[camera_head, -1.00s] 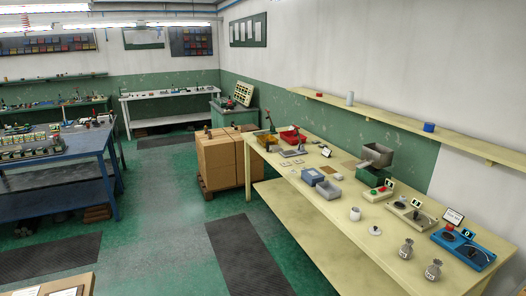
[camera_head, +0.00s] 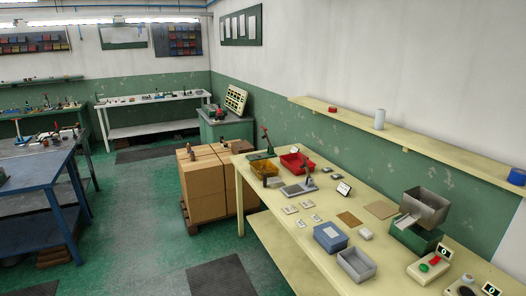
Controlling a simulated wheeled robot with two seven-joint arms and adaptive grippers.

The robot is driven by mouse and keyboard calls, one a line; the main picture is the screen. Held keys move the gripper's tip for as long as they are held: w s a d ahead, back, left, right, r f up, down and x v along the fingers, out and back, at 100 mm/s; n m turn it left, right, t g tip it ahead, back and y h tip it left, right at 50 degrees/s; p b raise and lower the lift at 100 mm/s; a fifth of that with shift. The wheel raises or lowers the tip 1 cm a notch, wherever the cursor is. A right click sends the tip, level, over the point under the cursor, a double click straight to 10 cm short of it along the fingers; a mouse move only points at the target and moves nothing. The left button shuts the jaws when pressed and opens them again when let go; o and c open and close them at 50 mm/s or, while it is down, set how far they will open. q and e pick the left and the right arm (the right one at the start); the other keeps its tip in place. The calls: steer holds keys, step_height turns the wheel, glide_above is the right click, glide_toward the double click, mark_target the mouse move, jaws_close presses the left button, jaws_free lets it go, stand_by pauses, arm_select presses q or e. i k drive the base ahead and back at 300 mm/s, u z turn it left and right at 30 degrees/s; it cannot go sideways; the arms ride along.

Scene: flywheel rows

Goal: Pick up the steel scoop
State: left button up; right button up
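I cannot make out a steel scoop for certain. A grey metal hopper-like bin (camera_head: 426,206) sits tilted above a green box (camera_head: 414,238) at the right of the yellow bench (camera_head: 375,213). A small pale piece (camera_head: 406,221) shows at its lower left edge, too small to identify. Neither of my grippers is in view.
Green floor (camera_head: 140,235) is open to the left.

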mark_target(274, 178)
steer(key=i, duration=2.1)
steer(key=z, duration=1.9)
steer(key=i, duration=0.35)
steer(key=u, duration=0.05)
